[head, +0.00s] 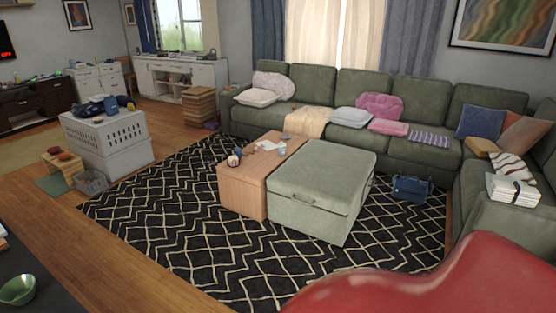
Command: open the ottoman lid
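The green ottoman (306,213) stands on the dark patterned rug in the middle of the head view. Its padded lid (322,172) lies flat and closed on the box. A strap-like handle (300,200) shows at the front edge of the lid. The ottoman stands right beside a wooden coffee table. Neither of my grippers shows in the head view.
The wooden table (243,191) carries small items. A blue bag (408,189) sits on the rug right of the ottoman, before the green sectional (410,107). A large red curved surface (430,285) fills the lower right. The rug (190,220) is clear at left and front.

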